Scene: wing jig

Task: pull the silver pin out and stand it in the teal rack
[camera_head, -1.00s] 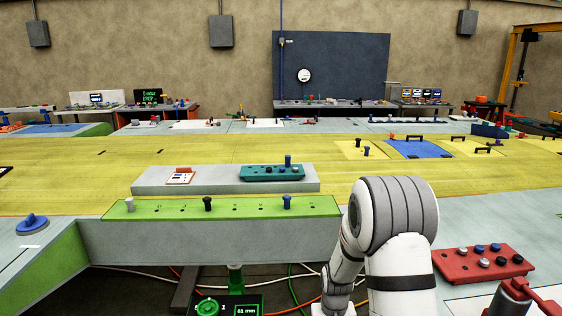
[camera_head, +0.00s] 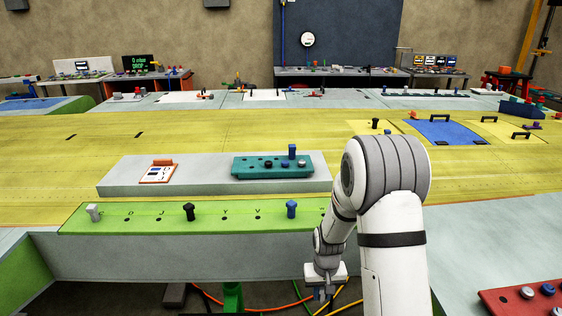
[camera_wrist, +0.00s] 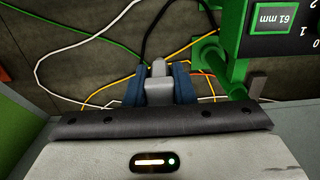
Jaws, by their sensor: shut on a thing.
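A silver-grey pin (camera_wrist: 159,90) sits between the blue fingers of my gripper (camera_wrist: 160,82) in the wrist view, with its narrower tip showing. The gripper is shut on it, over the floor and cables. In the head view my gripper (camera_head: 325,292) hangs low in front of the green rail, partly cut off by the bottom edge, and the pin is not clear there. The teal rack (camera_head: 240,172) lies on a grey block beyond the rail. It holds a tall blue pin (camera_head: 292,152) and several lower dark, blue or silver pieces.
The green rail (camera_head: 155,222) bears a pale grey post (camera_head: 93,212), a black pin (camera_head: 189,212) and a blue pin (camera_head: 291,210). An orange-and-white device (camera_head: 158,173) lies left of the teal rack. A red rack (camera_head: 510,309) is at lower right. A green post with a display (camera_wrist: 272,20) stands beside my gripper.

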